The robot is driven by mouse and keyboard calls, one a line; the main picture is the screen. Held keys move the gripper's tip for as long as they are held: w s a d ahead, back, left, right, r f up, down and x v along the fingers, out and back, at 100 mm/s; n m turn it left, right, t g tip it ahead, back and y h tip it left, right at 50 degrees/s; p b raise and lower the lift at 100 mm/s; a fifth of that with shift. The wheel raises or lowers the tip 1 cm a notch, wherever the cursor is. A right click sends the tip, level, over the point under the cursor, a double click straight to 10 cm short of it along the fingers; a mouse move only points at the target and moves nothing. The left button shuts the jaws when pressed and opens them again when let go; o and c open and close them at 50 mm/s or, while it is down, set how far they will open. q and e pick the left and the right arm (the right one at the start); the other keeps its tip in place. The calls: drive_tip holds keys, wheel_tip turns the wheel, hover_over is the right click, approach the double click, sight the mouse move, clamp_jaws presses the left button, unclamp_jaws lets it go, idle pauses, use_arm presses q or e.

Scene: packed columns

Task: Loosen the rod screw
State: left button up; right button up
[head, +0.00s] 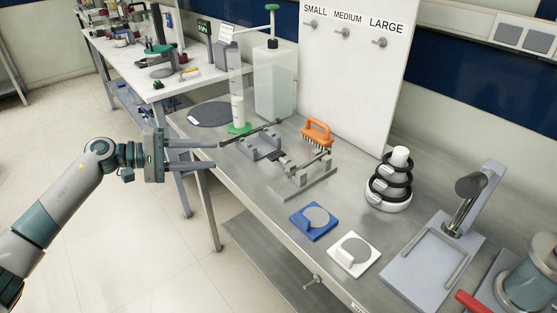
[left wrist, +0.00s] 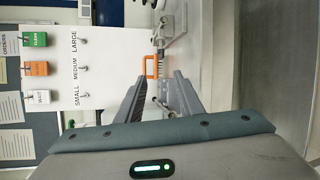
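A dark thin rod (head: 250,133) lies tilted across a grey block holder (head: 262,146) on the steel bench. I cannot make out which small part is the rod screw. My left gripper (head: 215,154) is open, level, just off the bench's left edge, pointing at the holder. Its upper fingertip appears close to the rod's end; contact is unclear. In the left wrist view the open fingers (left wrist: 160,77) have a thin metal piece (left wrist: 161,103) between them. My right gripper is not in view.
An orange brush (head: 317,132) stands behind the fixtures. A clear jug (head: 274,82) and tall cylinder (head: 237,105) stand behind. Open floor lies left.

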sight(272, 157)
use_arm(q)
drive_tip(key=shift+s+r+m+y, duration=0.3)
drive_tip(key=shift+r+m, duration=0.05)
drive_tip(key=shift+m, duration=0.45)
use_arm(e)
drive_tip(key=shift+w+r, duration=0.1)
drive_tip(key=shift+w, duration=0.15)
use_arm(q)
drive_tip(key=shift+d, duration=0.1)
